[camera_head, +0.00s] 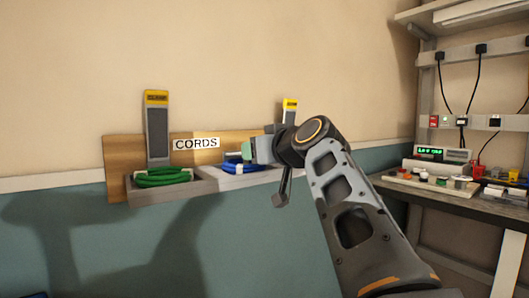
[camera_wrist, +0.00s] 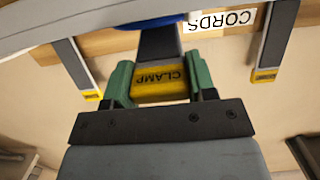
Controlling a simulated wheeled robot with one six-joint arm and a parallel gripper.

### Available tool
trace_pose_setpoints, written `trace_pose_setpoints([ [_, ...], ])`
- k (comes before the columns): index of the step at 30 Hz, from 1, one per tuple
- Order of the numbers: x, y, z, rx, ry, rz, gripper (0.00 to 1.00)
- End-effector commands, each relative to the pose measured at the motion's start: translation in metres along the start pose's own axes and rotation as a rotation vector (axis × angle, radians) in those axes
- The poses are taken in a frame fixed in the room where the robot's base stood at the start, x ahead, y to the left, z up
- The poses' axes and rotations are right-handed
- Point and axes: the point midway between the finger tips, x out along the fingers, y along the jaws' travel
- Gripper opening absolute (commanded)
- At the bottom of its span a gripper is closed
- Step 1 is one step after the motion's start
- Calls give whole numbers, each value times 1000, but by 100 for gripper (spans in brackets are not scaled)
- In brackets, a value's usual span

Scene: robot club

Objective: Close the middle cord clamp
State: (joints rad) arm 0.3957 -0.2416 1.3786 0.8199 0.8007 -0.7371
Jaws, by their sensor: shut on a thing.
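In the wrist view, which is upside down, the middle cord clamp is a grey lever with a yellow end (camera_wrist: 160,85) marked CLAMP. My gripper (camera_wrist: 160,62) has its green fingers shut on both sides of this end. A bit of blue cord (camera_wrist: 168,22) shows behind the lever. In the head view, my gripper (camera_head: 252,150) is at the middle holder, just above the blue cord (camera_head: 240,167). My gripper and wrist hide most of the middle clamp there, and I cannot tell its exact tilt.
The left clamp (camera_head: 156,125) stands upright over a green cord (camera_head: 163,177) in its tray. The right clamp (camera_head: 290,108) also stands up, partly hidden by my arm. A CORDS sign (camera_head: 196,144) is on the wooden board. A cluttered workbench (camera_head: 440,195) stands at right.

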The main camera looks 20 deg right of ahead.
Motion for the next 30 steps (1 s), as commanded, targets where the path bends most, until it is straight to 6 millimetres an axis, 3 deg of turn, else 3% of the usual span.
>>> trace_pose_setpoints([
  [9,2,1,4,1,-11,-3,8],
  [10,2,1,4,1,-11,-3,52],
  [18,1,1,2,1,-6,-1,77],
  [26,-1,1,1,1,-4,1,77],
  [30,-14,2,0,2,-2,3,77],
])
